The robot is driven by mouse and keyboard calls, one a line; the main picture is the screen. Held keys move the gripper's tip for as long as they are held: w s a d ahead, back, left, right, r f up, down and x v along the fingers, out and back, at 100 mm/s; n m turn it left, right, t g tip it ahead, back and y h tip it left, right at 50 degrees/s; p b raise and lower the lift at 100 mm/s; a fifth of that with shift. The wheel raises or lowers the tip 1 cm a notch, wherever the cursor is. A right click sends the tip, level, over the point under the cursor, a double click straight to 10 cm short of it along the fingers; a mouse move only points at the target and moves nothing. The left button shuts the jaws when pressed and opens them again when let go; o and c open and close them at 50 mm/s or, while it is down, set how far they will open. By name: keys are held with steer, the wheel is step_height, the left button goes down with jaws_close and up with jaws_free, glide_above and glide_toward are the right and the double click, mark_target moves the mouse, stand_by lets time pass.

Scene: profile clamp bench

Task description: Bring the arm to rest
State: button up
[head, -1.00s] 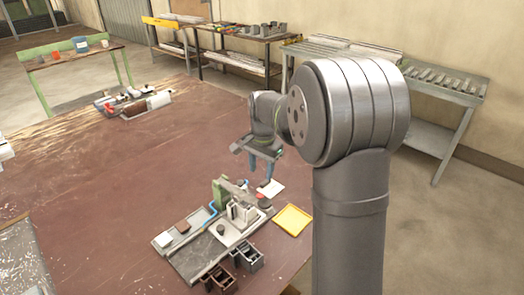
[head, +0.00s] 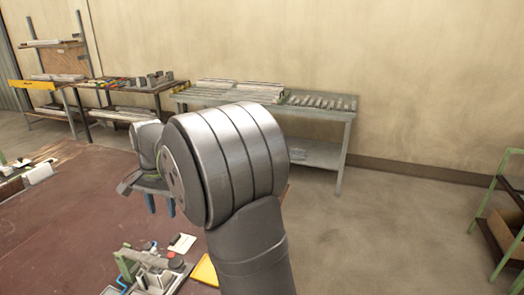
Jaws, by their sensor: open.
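My gripper (head: 161,206) hangs over the brown bench (head: 75,215) with its two blue fingers pointing down and apart. It is open, and nothing shows between the fingers. The clamp fixture (head: 150,270) stands on the bench below it in the picture, with a green upright and a dark red knob. Its lower part is cut off by the frame's bottom edge. My large grey arm link hides part of the bench to the right of the gripper.
A white card (head: 182,243) and a yellow tray (head: 205,272) lie beside the fixture. A rack with profiles (head: 265,100) stands along the wall behind. A green shelf (head: 505,225) is at the far right. Open floor lies between.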

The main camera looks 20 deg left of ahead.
mark_target(171, 254)
steer(key=f, duration=1.7)
steer(key=shift+a+f, duration=0.25)
steer(key=shift+a, duration=0.15)
